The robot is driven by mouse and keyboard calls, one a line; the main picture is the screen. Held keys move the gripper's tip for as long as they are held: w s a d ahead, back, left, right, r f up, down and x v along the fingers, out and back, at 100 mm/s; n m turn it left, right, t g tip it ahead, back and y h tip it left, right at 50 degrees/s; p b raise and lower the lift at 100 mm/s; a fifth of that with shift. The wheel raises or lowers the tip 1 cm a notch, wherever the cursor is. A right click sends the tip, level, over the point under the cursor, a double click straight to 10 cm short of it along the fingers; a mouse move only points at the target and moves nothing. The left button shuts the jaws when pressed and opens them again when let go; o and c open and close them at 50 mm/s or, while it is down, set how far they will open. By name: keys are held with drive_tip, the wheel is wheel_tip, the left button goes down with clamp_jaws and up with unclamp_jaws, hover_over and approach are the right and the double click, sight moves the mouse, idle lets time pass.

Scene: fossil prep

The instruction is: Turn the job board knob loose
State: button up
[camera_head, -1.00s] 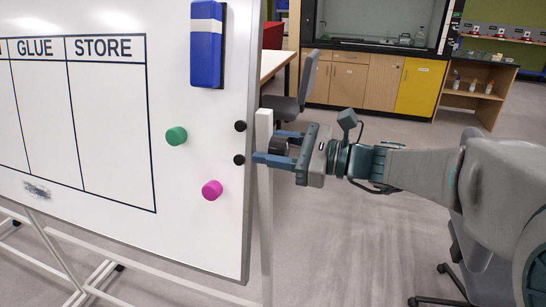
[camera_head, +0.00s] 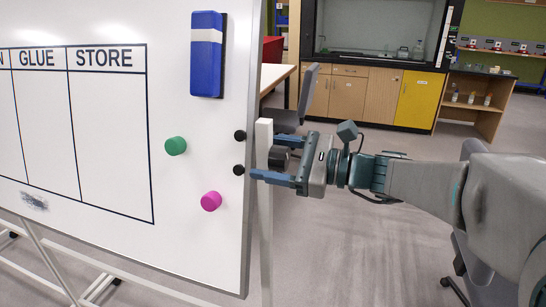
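The job board (camera_head: 110,225) is a white board with columns headed GLUE and STORE, tilted on a white stand. A dark round knob (camera_head: 279,157) shows just right of the board's edge, beside the white upright post (camera_head: 265,220). My gripper (camera_head: 264,156) comes in from the right, level with the knob. Its two blue fingers are spread, one above and one below the knob, and the knob lies between them. I see no clear contact with either finger. The lower finger passes in front of the post; the upper fingertip is partly hidden behind it.
On the board are a blue eraser (camera_head: 206,65), a green magnet (camera_head: 175,146), a pink magnet (camera_head: 211,201) and two small black round pieces near the right edge. A chair (camera_head: 307,95) stands behind the board. Cabinets (camera_head: 380,97) line the back.

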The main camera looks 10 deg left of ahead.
drive_tip(key=s+d, duration=0.1)
drive_tip(key=d, duration=1.2)
drive_tip(key=shift+d+b, duration=0.35)
drive_tip(key=shift+d, duration=0.05)
drive_tip(key=a+m+p, duration=0.3)
drive_tip(key=a+p, duration=0.1)
drive_tip(key=a+m+p, duration=0.3)
drive_tip(key=a+p, duration=0.1)
drive_tip(key=p, duration=0.1)
drive_tip(key=w+a+m+p, duration=0.1)
drive_tip(key=a+m+p, duration=0.2)
drive_tip(key=a+p, duration=0.1)
drive_tip(key=shift+a+p, duration=0.1)
drive_tip(key=shift+p, duration=0.6)
drive_tip(key=c, duration=1)
